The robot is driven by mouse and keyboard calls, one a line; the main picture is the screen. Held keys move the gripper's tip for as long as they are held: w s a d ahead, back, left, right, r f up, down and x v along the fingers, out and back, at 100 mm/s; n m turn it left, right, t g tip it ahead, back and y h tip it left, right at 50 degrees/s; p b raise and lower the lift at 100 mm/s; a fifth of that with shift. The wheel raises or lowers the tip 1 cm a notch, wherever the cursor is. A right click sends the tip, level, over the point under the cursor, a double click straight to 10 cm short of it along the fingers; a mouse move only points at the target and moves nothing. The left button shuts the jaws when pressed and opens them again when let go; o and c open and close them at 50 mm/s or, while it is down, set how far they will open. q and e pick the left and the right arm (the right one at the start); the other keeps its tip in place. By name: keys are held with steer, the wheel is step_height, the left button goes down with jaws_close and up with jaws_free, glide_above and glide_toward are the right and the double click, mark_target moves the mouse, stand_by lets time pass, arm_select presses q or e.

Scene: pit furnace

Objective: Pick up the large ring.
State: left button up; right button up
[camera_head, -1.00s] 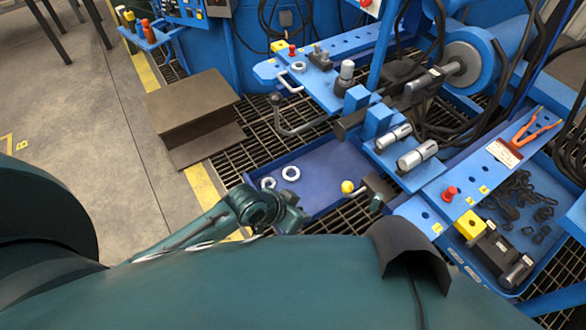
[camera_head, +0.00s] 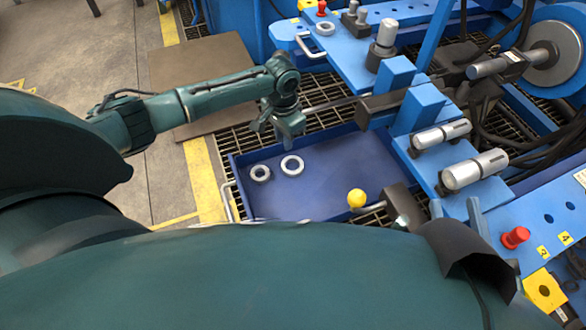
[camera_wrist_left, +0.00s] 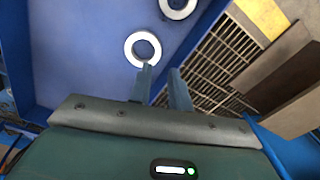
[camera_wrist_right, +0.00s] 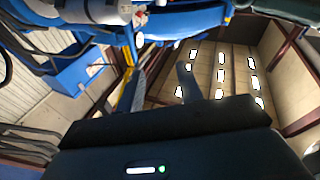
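Two pale metal rings lie in the blue tray (camera_head: 340,195). The large ring (camera_head: 292,165) is on the right in the head view, and the smaller ring (camera_head: 260,173) is left of it. My left gripper (camera_head: 275,132) is above the tray's far edge, just beyond the large ring and apart from it. In the left wrist view its fingers (camera_wrist_left: 160,68) are open and empty. A ring, seemingly the large one (camera_wrist_left: 143,49), shows just past the fingertips, with the other ring (camera_wrist_left: 178,8) cut by the top edge. My right gripper (camera_wrist_right: 160,69) is open and empty; the head view does not show it.
A yellow ball-shaped knob (camera_head: 357,198) stands at the tray's right side. A blue bench (camera_head: 350,45) with another ring (camera_head: 325,28) and metal cylinders (camera_head: 475,170) lies beyond and to the right. The tray's middle is clear.

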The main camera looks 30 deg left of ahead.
arm_select(q)
step_height(320, 180, down, 2)
steer(key=shift+f+b, duration=0.2)
steer(key=shift+b, duration=0.15)
steer(key=f+b, duration=0.1)
steer(key=f, duration=0.1)
steer(key=f+b, duration=0.2)
steer(key=shift+w+d+f, duration=0.1)
steer(key=shift+d+f, duration=0.1)
steer(key=shift+f, duration=0.3)
jaws_close()
arm_select(e)
steer(key=shift+w+a+r+y, duration=0.2)
steer(key=shift+a+y, duration=0.15)
steer(key=shift+y, duration=0.35)
arm_select(q)
steer(key=shift+r, duration=0.1)
arm_select(e)
steer(key=shift+s+f, duration=0.1)
steer(key=shift+f, duration=0.1)
